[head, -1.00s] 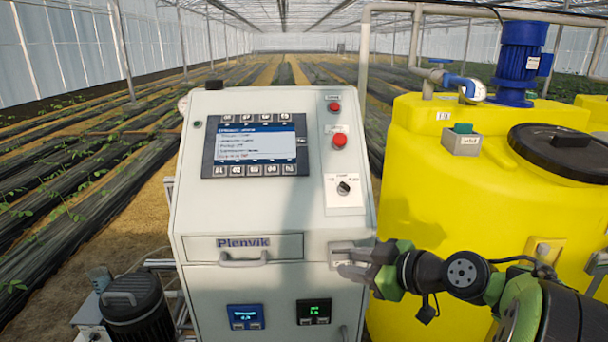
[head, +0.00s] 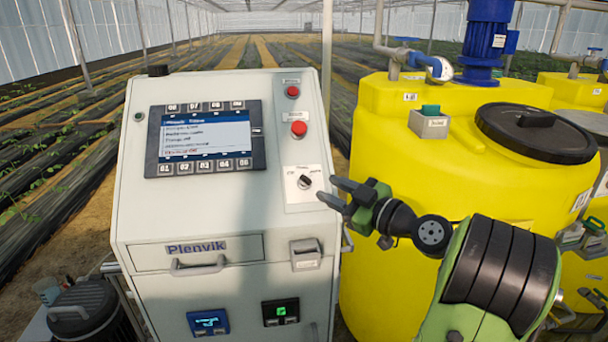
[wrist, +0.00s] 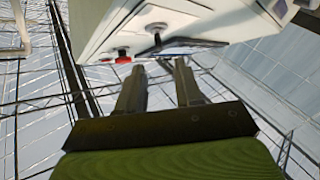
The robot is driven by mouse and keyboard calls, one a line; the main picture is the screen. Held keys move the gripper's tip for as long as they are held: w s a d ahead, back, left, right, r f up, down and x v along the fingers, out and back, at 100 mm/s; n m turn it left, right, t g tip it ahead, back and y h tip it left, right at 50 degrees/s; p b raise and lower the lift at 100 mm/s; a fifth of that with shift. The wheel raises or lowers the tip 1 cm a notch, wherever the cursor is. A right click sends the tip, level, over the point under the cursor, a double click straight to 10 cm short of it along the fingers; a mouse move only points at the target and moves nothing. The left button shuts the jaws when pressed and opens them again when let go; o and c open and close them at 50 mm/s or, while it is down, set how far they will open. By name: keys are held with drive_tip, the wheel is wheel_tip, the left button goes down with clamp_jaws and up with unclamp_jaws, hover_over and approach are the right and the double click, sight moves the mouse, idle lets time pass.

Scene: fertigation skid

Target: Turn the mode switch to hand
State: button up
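The mode switch (head: 304,182) is a small black knob on a white plate (head: 305,196) at the right of the cabinet's sloped panel. Its pointer looks tilted, but the small labels are too blurred to read. My gripper (head: 332,192) is just right of the switch in the head view, with its fingers pointing left toward it. The two fingers stand apart with nothing between them. In the wrist view the open fingers (wrist: 160,68) point toward the panel, and the dark switch knob (wrist: 156,28) shows beyond them. A gap remains between the fingertips and the knob.
A display (head: 205,138) with keys is to the left. A grey box (head: 305,254) sits below the switch. A yellow tank (head: 390,280) stands close on the right.

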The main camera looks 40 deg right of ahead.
sight(305, 178)
drive_tip(key=w, duration=0.3)
drive_tip(key=w+a+p, duration=0.1)
drive_tip(key=w, duration=0.4)
drive_tip(key=shift+w+a+p, duration=0.3)
drive_tip(key=shift+a+p, duration=0.05)
drive_tip(key=shift+p, duration=0.05)
clamp_jaws()
